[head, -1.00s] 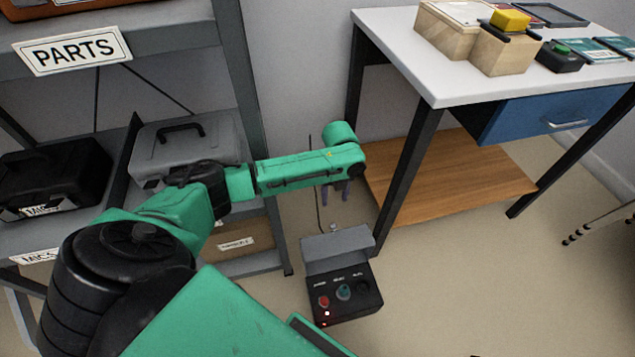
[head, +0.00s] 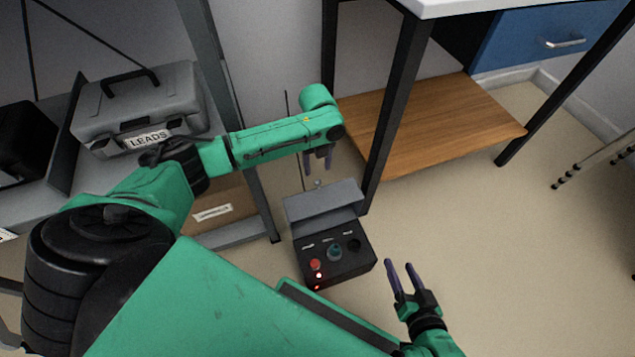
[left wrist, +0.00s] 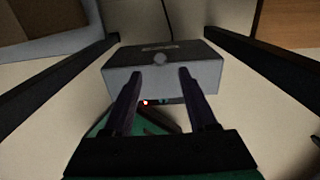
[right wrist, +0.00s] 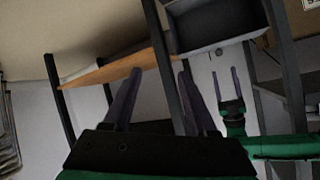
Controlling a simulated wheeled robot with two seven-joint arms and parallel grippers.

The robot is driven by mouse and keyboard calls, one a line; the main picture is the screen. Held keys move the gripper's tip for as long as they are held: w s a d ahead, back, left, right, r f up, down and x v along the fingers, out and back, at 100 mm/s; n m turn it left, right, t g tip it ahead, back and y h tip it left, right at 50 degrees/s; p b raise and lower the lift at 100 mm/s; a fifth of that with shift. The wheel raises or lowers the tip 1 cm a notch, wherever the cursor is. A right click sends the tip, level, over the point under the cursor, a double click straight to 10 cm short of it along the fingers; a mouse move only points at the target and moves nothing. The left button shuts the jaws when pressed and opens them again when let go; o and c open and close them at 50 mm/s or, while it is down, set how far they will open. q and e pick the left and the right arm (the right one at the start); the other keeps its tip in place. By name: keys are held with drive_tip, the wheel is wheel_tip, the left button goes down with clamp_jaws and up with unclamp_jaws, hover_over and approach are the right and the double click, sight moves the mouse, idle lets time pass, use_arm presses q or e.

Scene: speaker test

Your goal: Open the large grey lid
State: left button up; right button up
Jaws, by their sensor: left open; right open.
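A grey lid (head: 325,203) stands tilted up at the back of a black control box (head: 335,252) on the floor. The box's top shows a red button, a blue-green knob, a dark knob and red lights. The lid (left wrist: 165,78) with a small round knob also shows in the left wrist view. My left gripper (head: 318,166) is open and empty above the lid's far side; its fingers (left wrist: 160,75) overlap the lid in its wrist view, and contact cannot be told. My right gripper (head: 399,264) is open and empty, to the right of the box.
A grey case (head: 140,108) labelled LEADS sits on the shelf at left. A shelf post (head: 235,140) stands left of the box. The table's black leg (head: 392,120) and low wooden shelf (head: 440,128) are at right.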

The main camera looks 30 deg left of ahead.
sight(322, 205)
use_arm(q)
wheel_tip(322, 205, down, 4)
drive_tip(key=b, duration=0.4)
drive_tip(key=shift+f, duration=0.2)
use_arm(e)
wheel_tip(322, 205, down, 5)
drive_tip(key=t, duration=0.1)
use_arm(q)
drive_tip(key=f+b, duration=0.2)
drive_tip(key=b, duration=0.1)
clamp_jaws()
use_arm(e)
drive_tip(key=w+r+t, duration=0.4)
drive_tip(key=w+r, duration=0.2)
drive_tip(key=w, duration=0.1)
drive_tip(key=shift+w+r+m+t+y, duration=0.15)
drive_tip(key=shift+r+m+t+y, duration=0.15)
drive_tip(key=shift+r+y, duration=0.1)
